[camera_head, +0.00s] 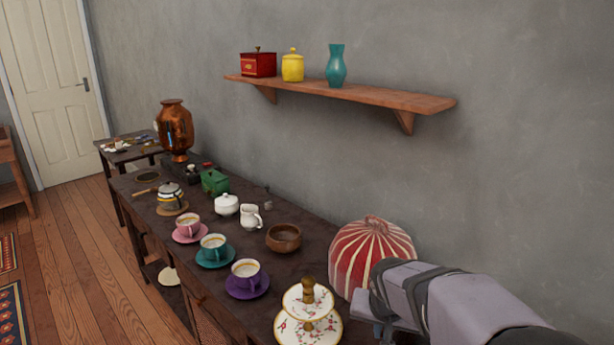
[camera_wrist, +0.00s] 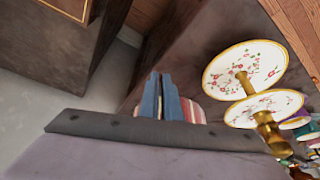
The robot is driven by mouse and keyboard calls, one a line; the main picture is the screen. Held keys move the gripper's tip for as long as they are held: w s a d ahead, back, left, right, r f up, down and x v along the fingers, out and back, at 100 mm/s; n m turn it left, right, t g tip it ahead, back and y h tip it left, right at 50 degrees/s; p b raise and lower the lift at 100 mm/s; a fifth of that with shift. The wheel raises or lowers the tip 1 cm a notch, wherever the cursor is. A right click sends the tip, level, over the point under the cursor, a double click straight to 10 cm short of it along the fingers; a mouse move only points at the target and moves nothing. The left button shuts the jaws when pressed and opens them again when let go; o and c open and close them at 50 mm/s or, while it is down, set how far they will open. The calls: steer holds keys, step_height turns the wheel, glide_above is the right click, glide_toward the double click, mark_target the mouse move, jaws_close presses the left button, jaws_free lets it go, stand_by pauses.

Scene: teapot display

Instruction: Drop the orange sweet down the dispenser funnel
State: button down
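I cannot make out an orange sweet or a dispenser funnel in either view. My gripper (camera_wrist: 160,75) shows in the wrist view with its two blue-grey fingers close together and nothing visible between them. In the head view my gripper is at the lower right, beside the red-and-white striped tea cosy (camera_head: 368,255), with its fingertips mostly hidden. The cosy also shows behind the fingers in the wrist view (camera_wrist: 196,112). A two-tier floral cake stand (camera_head: 306,298) is left of my gripper; its plates (camera_wrist: 240,66) look empty in the wrist view.
The dark sideboard (camera_head: 205,262) carries a wooden bowl (camera_head: 283,238), a creamer (camera_head: 250,216), a white sugar bowl (camera_head: 226,205), purple (camera_head: 246,274), teal (camera_head: 214,248) and pink (camera_head: 188,227) cups, a teapot (camera_head: 170,195), a green box (camera_head: 215,182) and a copper urn (camera_head: 174,128). A wall shelf (camera_head: 375,96) hangs above.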

step_height(320, 180, up, 8)
steer(key=s+a+n+y+p, duration=0.1)
steer(key=n+p, duration=0.3)
steer(key=p, duration=1.1)
steer(key=shift+s+a+y, duration=0.3)
steer(key=shift+s+a, duration=0.1)
steer(key=shift+a, duration=0.1)
steer(key=s+f, duration=0.3)
steer(key=f, duration=0.1)
steer(key=shift+s+f, duration=0.35)
